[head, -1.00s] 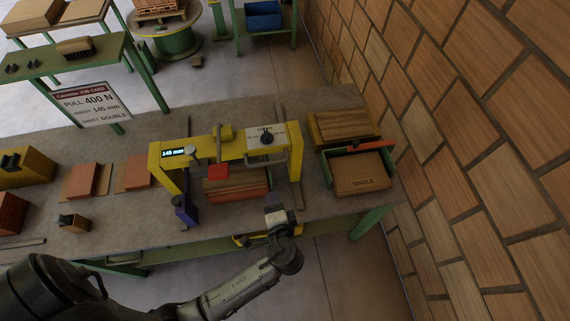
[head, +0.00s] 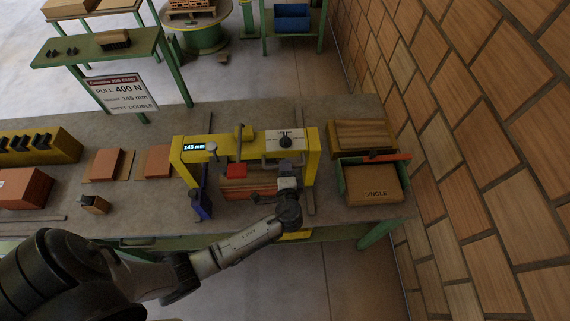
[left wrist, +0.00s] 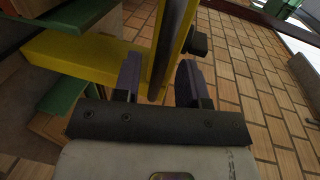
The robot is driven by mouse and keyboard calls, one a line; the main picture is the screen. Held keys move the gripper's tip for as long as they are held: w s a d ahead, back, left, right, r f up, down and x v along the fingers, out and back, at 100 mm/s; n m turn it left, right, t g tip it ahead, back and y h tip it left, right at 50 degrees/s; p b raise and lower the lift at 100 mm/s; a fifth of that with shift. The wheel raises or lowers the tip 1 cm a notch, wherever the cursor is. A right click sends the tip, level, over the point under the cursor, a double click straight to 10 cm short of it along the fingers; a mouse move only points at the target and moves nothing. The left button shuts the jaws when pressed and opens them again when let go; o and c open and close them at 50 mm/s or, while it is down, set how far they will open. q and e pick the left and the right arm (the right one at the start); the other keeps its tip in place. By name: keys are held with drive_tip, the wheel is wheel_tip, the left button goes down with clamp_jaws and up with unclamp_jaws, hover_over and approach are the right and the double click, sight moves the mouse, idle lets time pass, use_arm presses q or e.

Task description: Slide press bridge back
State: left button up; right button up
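The yellow press bridge (head: 250,143) spans the bench on two legs, with a display reading 145 mm (head: 193,147) and a dial on its top beam. A stack of reddish-brown sheets (head: 248,187) lies under it, below a red block (head: 236,171). My left gripper (head: 286,170) is at the front of the bridge, near its right leg and the grey handle on the beam. In the left wrist view, its two purple-dark fingers (left wrist: 158,85) stand apart, with a yellow-and-grey bar (left wrist: 173,45) running between them. I cannot tell whether they touch it. My right gripper is out of view.
A green tray with a brown block marked SINGLE (head: 375,186) stands right of the bridge, near the brick wall (head: 490,130). Sheet pads (head: 107,163), a red block (head: 25,188) and a yellow rack (head: 45,147) lie on the left. A job card (head: 122,93) stands behind.

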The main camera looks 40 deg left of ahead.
use_arm(q)
drive_tip(key=shift+x, duration=0.85)
clamp_jaws()
